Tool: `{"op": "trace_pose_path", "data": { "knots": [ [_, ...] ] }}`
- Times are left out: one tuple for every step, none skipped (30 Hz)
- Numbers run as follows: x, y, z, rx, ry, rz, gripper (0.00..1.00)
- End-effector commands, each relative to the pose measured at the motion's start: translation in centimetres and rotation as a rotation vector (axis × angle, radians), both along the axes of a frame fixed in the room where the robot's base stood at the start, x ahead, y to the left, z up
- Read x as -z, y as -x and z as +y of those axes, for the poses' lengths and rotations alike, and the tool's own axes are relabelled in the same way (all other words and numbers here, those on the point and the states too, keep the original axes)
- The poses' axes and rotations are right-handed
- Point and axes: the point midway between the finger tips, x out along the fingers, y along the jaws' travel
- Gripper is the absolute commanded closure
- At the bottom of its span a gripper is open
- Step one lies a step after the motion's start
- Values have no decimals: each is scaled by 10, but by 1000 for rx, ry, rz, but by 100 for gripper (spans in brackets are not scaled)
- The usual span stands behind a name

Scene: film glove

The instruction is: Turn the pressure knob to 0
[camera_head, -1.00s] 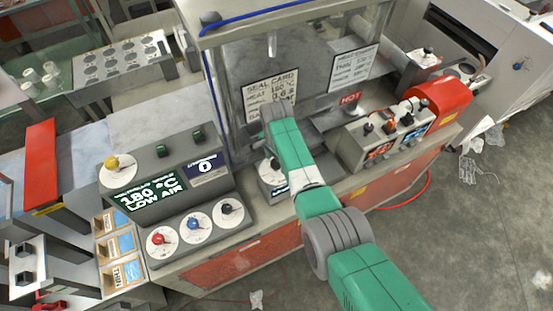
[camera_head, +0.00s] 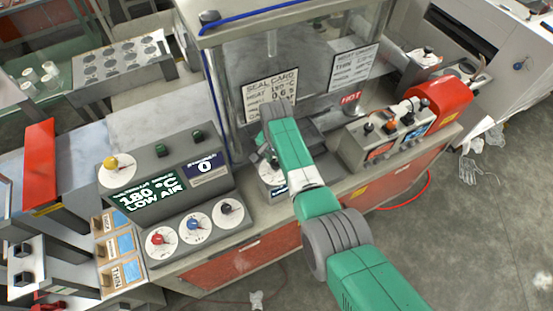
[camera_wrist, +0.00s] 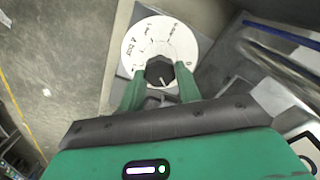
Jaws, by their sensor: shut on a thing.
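In the wrist view my gripper (camera_wrist: 160,88) has its two green fingers on either side of a dark faceted knob (camera_wrist: 159,69) and is shut on it. A pale pointer line shows on the knob, towards the lower right. The knob sits on a round white dial (camera_wrist: 147,42) with dark marks too small to read surely. In the head view my gripper (camera_head: 270,157) is at a small box with a white dial (camera_head: 271,181) at the bench's front edge. My arm hides much of that dial and the knob.
Left of it stands a control panel with red (camera_head: 158,239), blue (camera_head: 193,224) and black (camera_head: 226,208) knobs. Its display (camera_head: 150,196) reads 180 °C LOW AIR; a smaller display (camera_head: 206,166) reads 0. A switch box (camera_head: 385,135) and red cylinder (camera_head: 440,100) stand right.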

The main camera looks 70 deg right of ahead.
Motion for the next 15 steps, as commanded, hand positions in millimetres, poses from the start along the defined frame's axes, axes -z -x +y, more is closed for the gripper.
{"op": "trace_pose_path", "data": {
  "knots": [
    [-1, 0, 0, -43, 0, 0, 89],
    [-1, 0, 0, -72, 0, 0, 89],
    [-1, -1, 0, -110, 0, 0, 89],
    [-1, -1, 0, -139, 0, 0, 89],
    [-1, -1, 0, -167, 0, 0, 89],
    [-1, -1, 0, -205, 0, 0, 89],
    [-1, -1, 0, -232, 0, 0, 89],
    [-1, -1, 0, -259, 0, 0, 89],
    [-1, -1, 0, -296, 0, 0, 89],
    [-1, -1, 0, -322, 0, 0, 89],
    [-1, -1, 0, -347, 0, 0, 89],
    [-1, -1, 0, -381, -1, 0, 89],
    [-1, -1, 0, -405, -1, 0, 89],
    [-1, -1, 0, -429, -1, 0, 89],
    [-1, -1, 0, -459, -1, 0, 89]
  ]
}}
